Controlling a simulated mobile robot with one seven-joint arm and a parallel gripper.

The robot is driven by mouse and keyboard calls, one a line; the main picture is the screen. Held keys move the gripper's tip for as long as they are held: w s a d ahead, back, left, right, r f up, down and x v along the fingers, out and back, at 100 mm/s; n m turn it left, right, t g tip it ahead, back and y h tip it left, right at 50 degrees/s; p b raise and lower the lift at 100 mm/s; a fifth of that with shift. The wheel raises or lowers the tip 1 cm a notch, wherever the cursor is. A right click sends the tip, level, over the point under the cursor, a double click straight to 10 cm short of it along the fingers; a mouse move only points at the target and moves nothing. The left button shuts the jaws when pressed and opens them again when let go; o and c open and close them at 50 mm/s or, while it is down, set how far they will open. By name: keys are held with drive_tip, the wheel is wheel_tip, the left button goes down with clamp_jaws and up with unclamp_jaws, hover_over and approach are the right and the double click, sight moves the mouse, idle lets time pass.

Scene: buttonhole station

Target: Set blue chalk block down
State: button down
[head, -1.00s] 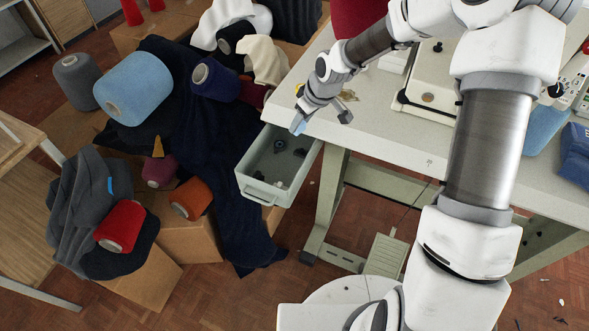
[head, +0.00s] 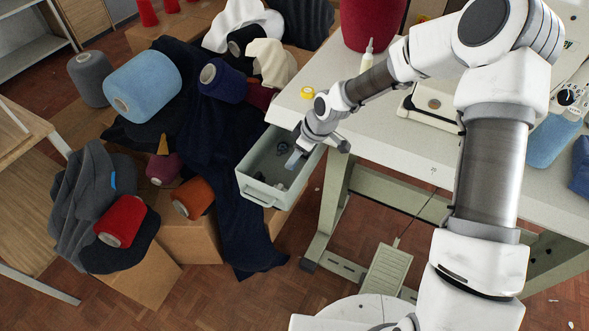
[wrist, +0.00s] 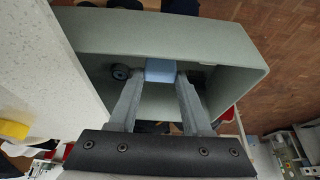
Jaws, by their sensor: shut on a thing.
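My gripper (head: 298,156) is over the open drawer, its fingers pointing down into it. In the wrist view my gripper (wrist: 161,75) has its two fingers on either side of the light blue chalk block (wrist: 160,71) and is shut on it. The chalk block also shows in the head view (head: 293,160), small and partly covered by the gripper. The grey-green drawer (head: 262,194) is pulled out from under the white table. It also shows in the wrist view (wrist: 215,42). I cannot tell whether the block touches the drawer floor.
A dark round part (wrist: 121,72) lies in the drawer left of the block. The white tabletop (head: 430,150) borders the drawer, with a yellow tape roll (head: 307,92) near its edge. Dark cloth (head: 235,200) and several yarn cones lie left of the drawer.

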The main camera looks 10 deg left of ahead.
drive_tip(key=shift+f+b, duration=0.45)
drive_tip(key=shift+f, duration=2)
drive_tip(key=shift+f, duration=0.25)
drive_tip(key=shift+c, duration=1.7)
unclamp_jaws()
drive_tip(key=shift+r, duration=0.1)
drive_tip(key=shift+r, duration=0.1)
drive_tip(key=shift+d+r, duration=0.1)
drive_tip(key=shift+r, duration=0.2)
drive_tip(key=p+v, duration=0.3)
drive_tip(key=v, duration=0.8)
drive_tip(key=shift+r, duration=0.2)
drive_tip(key=shift+d, duration=0.15)
